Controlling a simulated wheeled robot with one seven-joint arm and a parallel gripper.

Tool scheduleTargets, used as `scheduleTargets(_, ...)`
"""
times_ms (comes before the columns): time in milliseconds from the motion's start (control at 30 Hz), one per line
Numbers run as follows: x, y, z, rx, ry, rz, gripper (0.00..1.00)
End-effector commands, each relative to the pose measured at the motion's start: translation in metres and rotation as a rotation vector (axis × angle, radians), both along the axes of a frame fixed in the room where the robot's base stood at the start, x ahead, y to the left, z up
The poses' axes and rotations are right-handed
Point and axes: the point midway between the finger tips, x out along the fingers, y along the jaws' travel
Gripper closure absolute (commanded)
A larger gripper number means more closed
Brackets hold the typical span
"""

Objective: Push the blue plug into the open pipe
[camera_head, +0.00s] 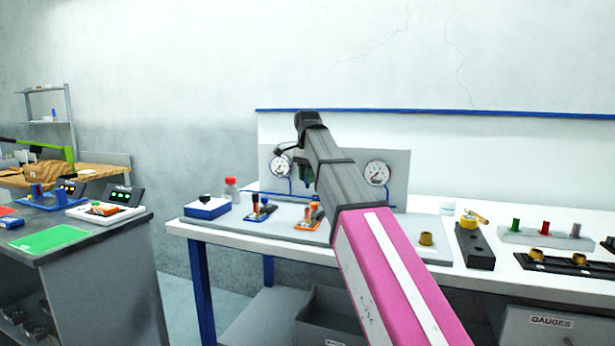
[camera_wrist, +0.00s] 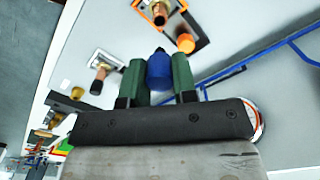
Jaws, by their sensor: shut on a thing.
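In the wrist view my gripper (camera_wrist: 158,60) has two green fingers shut on the blue plug (camera_wrist: 159,73), whose dark tip points away from the wrist. Beyond it a brass pipe with a dark open end (camera_wrist: 159,15) stands on an orange-edged plate, apart from the plug. A second pipe with a dark end (camera_wrist: 97,84) stands on a pale plate to the left. In the head view my arm hides most of the gripper (camera_head: 306,174) and the plug. The orange-edged fixture (camera_head: 313,216) and a blue-edged one (camera_head: 260,210) sit on the bench.
An orange round part (camera_wrist: 185,43) lies close beside the plug's tip. Blue tubing (camera_wrist: 290,45) runs on the panel with gauges (camera_head: 377,173). A red-capped bottle (camera_head: 231,188) and a blue-edged box (camera_head: 207,208) stand on the bench's left. A brass fitting (camera_head: 426,239) stands right.

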Motion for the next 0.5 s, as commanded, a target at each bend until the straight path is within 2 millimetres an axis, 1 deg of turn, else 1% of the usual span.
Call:
scheduleTargets(167,0.000,0.000,-0.008,0.000,0.000,0.000,0.96)
scheduleTargets(500,-0.001,0.000,-0.034,0.000,0.001,0.000,0.96)
